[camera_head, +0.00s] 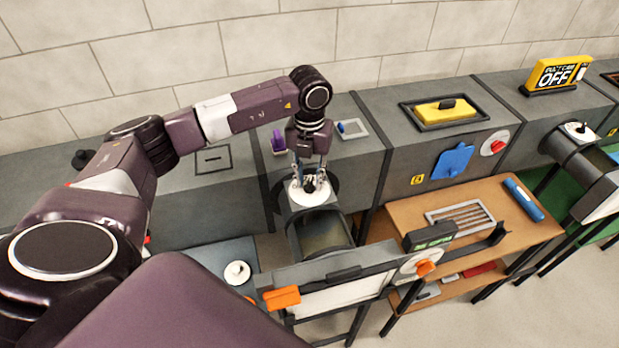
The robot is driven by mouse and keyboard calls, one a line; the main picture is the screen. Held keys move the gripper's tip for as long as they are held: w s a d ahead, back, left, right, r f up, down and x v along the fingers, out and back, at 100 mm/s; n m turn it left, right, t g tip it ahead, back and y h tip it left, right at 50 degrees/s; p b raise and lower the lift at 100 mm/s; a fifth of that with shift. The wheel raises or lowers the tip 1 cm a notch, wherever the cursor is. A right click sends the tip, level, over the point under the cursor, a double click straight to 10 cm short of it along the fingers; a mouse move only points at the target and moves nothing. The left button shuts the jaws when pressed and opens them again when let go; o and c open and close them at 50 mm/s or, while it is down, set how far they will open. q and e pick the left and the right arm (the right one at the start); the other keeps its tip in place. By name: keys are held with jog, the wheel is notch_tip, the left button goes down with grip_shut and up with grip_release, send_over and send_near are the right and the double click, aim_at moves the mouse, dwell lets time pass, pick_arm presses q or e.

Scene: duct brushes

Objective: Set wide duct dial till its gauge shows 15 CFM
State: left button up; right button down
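A round white dial (297,194) with a black knob (309,187) sits on top of the grey duct housing in the middle. My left gripper (310,180) points down at this dial, one finger on each side of the knob. I cannot tell whether the fingers press on the knob or stand just clear of it. A black display (430,235) with green characters stands on the duct's front at the right; its reading is too small to make out. My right gripper is not in view.
An orange handle (282,298) and a white dial with an orange knob (424,267) are on the front panel. A wooden bench (400,212) carries a metal grille (461,216) and a blue cylinder (523,200). A yellow OFF sign (556,74) stands at the far right.

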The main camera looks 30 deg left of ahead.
aim_at(309, 182)
pick_arm(q)
jog(key=shift+r, duration=0.1)
notch_tip(309, 182, up, 12)
dwell(0.5)
dwell(0.4)
